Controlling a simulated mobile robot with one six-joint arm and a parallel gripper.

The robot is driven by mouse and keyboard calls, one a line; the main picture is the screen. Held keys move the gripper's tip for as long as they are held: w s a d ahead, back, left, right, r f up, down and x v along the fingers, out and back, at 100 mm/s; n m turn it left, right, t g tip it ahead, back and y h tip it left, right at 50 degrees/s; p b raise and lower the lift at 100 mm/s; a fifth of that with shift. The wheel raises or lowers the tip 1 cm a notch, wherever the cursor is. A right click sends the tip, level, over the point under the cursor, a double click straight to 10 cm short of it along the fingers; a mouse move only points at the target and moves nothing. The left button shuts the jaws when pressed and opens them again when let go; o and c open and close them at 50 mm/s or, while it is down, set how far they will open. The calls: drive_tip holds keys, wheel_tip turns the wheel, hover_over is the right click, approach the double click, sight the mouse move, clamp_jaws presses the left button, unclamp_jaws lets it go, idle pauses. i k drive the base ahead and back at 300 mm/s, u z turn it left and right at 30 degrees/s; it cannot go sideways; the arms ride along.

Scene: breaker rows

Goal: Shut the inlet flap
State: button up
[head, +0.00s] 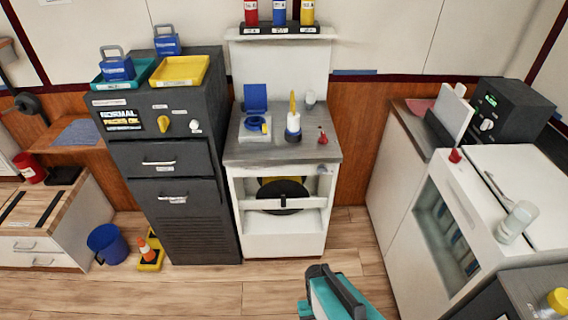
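No label reading "inlet" can be made out. A blue flap (255,98) stands upright, open, at the back of a small white box (250,136) on the grey counter (310,148). My gripper (322,274), dark and teal, is at the bottom centre, in front of and apart from the cabinet. Its fingers cannot be made out clearly.
A white-and-blue bottle (293,130) with a yellow top and a small red item (322,136) stand right of the box. A dark drawer cabinet (178,215) adjoins on the left. A white glass-fronted unit (450,225) stands right. The wooden floor (220,285) before the cabinet is clear.

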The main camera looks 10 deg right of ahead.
sight(254, 95)
drive_tip(key=i, duration=0.9)
drive_tip(key=z, duration=0.05)
drive_tip(key=k, duration=0.65)
drive_tip(key=u, duration=0.3)
drive_tip(key=i, duration=0.55)
drive_tip(key=u, duration=0.6)
drive_tip(key=i, duration=0.65)
drive_tip(key=u, duration=0.15)
